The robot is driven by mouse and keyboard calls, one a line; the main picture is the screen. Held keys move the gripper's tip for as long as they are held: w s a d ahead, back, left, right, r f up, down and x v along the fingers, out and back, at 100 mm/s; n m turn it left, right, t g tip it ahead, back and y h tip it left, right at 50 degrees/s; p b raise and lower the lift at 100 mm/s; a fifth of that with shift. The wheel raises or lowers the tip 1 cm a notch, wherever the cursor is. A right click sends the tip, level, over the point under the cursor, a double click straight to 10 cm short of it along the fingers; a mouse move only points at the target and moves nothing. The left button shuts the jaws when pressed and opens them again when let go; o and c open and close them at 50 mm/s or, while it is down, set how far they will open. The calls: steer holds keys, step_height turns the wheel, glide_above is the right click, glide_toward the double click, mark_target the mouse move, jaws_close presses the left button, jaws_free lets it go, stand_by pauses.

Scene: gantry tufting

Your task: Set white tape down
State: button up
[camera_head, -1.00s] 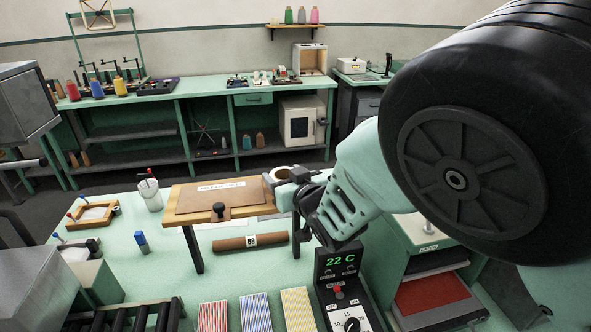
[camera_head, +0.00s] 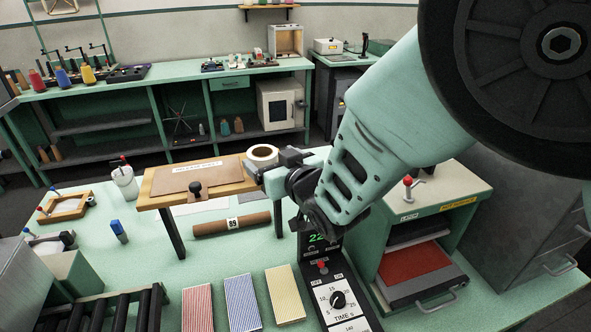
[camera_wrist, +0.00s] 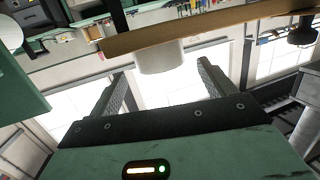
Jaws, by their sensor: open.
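The white tape (camera_head: 263,153) is a short roll with a brown core. In the head view it shows at the right end of the raised wooden stand (camera_head: 156,203), just behind my gripper (camera_head: 254,176). The wrist view looks upside down; there the tape (camera_wrist: 160,56) touches the stand's wooden edge (camera_wrist: 190,33), as if resting on its top. In the wrist view, my gripper (camera_wrist: 161,72) is open. Its two fingers stand on either side of the tape with visible gaps, and the tape lies near the fingertips. The tape's lower part is partly hidden in the head view.
A brown roll with a paper tag (camera_head: 215,229) lies under the stand. A black control box (camera_head: 337,297) stands below my wrist. A green press (camera_head: 440,205) is at right. Striped pads (camera_head: 240,302) lie in front. A white cup (camera_head: 124,182) stands left of the stand.

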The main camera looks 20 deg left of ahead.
steer(key=s+d+f+g+h+b, duration=0.1)
steer(key=s+d+g+h, duration=0.4)
steer(key=s+d, duration=0.8)
steer(key=s+d+f+m+g+h+b, duration=0.1)
steer(key=s+d+g+h, duration=0.5)
steer(key=s+d, duration=0.8)
steer(key=d, duration=0.5)
steer(key=shift+d+m, duration=0.3)
steer(key=shift+d, duration=0.05)
